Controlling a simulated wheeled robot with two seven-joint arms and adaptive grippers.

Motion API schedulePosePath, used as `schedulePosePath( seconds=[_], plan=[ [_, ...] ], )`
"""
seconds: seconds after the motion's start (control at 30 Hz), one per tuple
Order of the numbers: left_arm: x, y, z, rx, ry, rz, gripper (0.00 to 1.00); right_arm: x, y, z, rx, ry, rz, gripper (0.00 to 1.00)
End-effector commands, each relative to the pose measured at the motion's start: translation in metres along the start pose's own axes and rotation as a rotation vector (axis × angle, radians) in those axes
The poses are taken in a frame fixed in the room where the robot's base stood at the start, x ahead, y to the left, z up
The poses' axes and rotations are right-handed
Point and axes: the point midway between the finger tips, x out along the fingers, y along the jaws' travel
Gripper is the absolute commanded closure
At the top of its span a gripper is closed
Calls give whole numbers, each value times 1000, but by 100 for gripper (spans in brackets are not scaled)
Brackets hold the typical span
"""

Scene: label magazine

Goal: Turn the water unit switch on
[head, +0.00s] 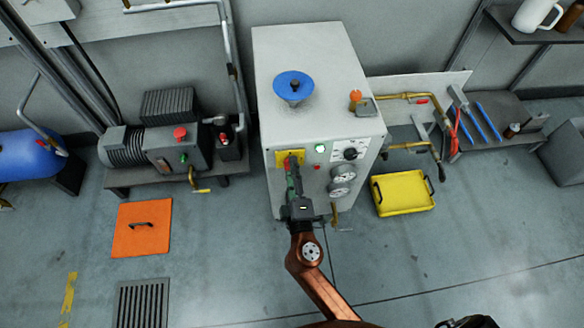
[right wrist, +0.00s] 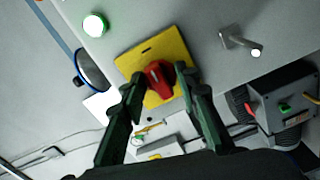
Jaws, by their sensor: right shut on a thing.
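The white water unit cabinet (head: 310,60) stands against the wall in the middle of the head view. On its front, a yellow plate (head: 283,155) carries a red rotary switch knob, clearest in the right wrist view (right wrist: 159,80). My right gripper (head: 292,163) reaches the plate from the front, and its fingers (right wrist: 158,78) are closed on either side of the knob. In the head view the gripper hides part of the plate and knob. My left gripper is not in view.
A lit green lamp (head: 320,149), a black knob (head: 350,154) and two gauges (head: 342,173) sit right of the plate. A motor unit (head: 165,145) stands left. A yellow tray (head: 401,193) and an orange floor cover (head: 142,229) flank the cabinet. The front floor is mostly clear.

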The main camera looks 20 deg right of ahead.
Motion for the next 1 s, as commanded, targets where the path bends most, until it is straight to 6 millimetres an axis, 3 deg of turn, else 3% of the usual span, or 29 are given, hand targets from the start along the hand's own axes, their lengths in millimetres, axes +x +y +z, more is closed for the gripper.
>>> schedulePosePath(
  seconds=[0.47,0.5,0.73,1.0],
  plan=[
    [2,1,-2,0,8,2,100,0,-2,1,12,-3,-4,95],
    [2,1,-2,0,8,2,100,0,-2,1,12,-3,-4,68],
    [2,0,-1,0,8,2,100,0,-1,1,11,-1,-2,53],
    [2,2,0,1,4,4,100,-1,0,0,11,0,-1,53]
  ],
)
